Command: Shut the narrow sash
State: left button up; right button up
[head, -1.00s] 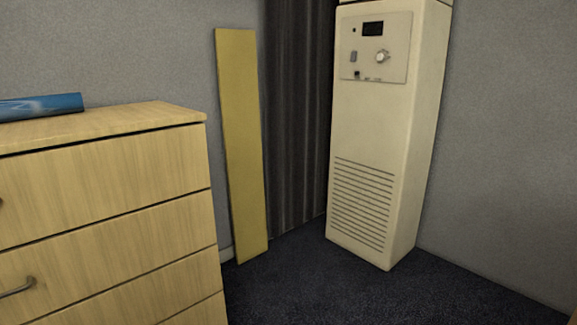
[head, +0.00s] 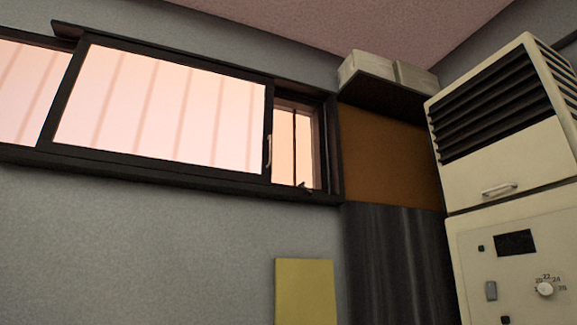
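A dark-framed sliding window runs along the upper left wall in the head view. Its large sash (head: 160,112) has a pale handle (head: 268,150) on its right edge. To the right of that edge is a narrow section (head: 296,145) with a thin dark upright bar and a small dark piece at its bottom. I cannot tell whether this narrow section is an open gap or a pane. Neither of my grippers is in view.
A tall cream air conditioner unit (head: 478,187) stands at the right. A shelf with pale boxes (head: 365,72) is above a brown panel (head: 388,155) and dark curtain (head: 395,260). A yellow board (head: 305,292) is at the lower middle.

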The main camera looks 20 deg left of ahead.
aim_at(124, 103)
jog(key=i, duration=1.75)
